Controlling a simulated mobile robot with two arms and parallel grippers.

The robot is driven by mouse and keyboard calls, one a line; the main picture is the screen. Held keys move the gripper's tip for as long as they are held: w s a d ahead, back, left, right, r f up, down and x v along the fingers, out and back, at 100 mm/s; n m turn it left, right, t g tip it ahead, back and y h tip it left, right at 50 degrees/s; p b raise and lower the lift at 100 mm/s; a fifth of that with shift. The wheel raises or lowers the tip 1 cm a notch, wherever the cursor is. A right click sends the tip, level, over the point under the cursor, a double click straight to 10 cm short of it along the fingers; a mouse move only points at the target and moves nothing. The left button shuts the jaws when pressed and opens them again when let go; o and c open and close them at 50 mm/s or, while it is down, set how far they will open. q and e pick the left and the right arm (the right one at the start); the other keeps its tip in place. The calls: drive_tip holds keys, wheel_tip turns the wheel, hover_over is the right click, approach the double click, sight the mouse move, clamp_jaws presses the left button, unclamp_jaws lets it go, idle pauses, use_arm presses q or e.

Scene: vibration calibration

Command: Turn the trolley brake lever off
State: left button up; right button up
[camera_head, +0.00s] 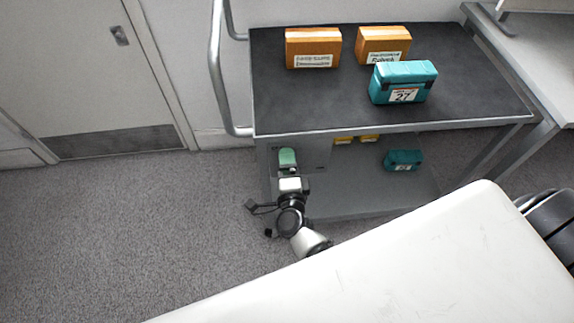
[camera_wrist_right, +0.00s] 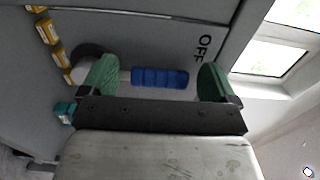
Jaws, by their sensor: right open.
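The brake lever shows in the right wrist view as a blue grip (camera_wrist_right: 160,77) on a short metal stem, running from a round dark-and-white hub at left. The word OFF (camera_wrist_right: 204,46) is printed on the grey panel just above the grip's free end. My right gripper (camera_head: 288,160) is at the trolley's left side. Its green-padded fingers are open, one on each side of the blue grip in the wrist view; I cannot tell whether they touch it. In the head view the lever is hidden. My left gripper is not in view.
The trolley top (camera_head: 440,107) carries two orange boxes (camera_head: 313,48) and a teal box (camera_head: 403,83) marked 27. Another teal box (camera_head: 403,160) and small yellow boxes are on the lower shelf. A curved rail (camera_head: 215,70) stands at the trolley's left. Floor at left is clear before a door (camera_head: 80,75).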

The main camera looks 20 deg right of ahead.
drive_tip(key=v, duration=1)
drive_tip(key=shift+s, duration=0.4)
